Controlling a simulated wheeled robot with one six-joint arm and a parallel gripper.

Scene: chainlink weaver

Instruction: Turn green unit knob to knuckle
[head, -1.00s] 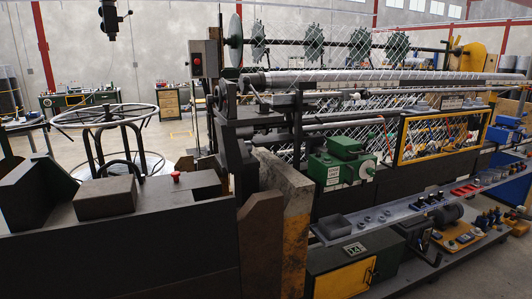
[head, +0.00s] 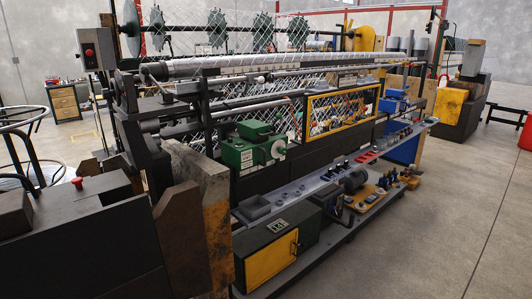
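The green unit (head: 252,148) is a green box-like housing mounted on the front of the long dark weaving machine, left of centre. A pale round knob (head: 278,149) shows on its right face, and a small light label (head: 246,159) on its front. The knob's marks and its setting are too small to read. My gripper is not in view.
A grey shelf (head: 310,183) with small parts runs below the unit. A black cabinet with a yellow door (head: 272,262) stands in front. A rusty plate (head: 190,235) and dark bench rise at left. The floor (head: 430,240) at right is clear.

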